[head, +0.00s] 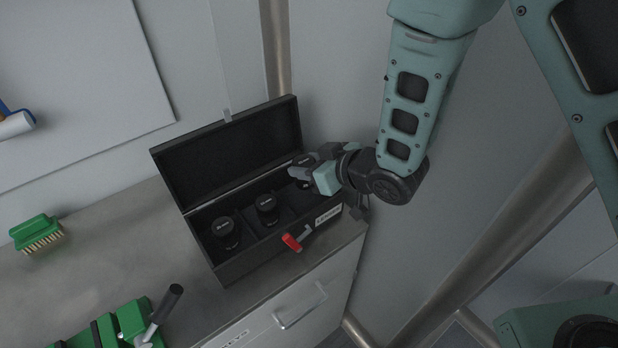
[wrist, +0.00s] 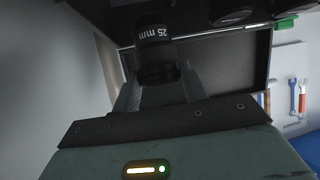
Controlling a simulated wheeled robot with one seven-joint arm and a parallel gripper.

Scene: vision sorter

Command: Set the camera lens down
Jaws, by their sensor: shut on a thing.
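A black camera lens marked "25 mm" (wrist: 154,42) shows between my gripper's fingers in the wrist view. My gripper (head: 298,172) is shut on this lens, at the right end of an open black case (head: 222,272). In the head view the held lens (head: 303,184) is partly hidden by the fingers, and I cannot tell whether it touches the case floor. Two other black lenses stand upright in the case, one in the left compartment (head: 225,232) and one in the middle compartment (head: 267,208).
The case lid (head: 230,150) stands open behind. A green brush (head: 36,233) and a green vise (head: 125,325) are on the metal counter (head: 90,270). The counter between them is clear.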

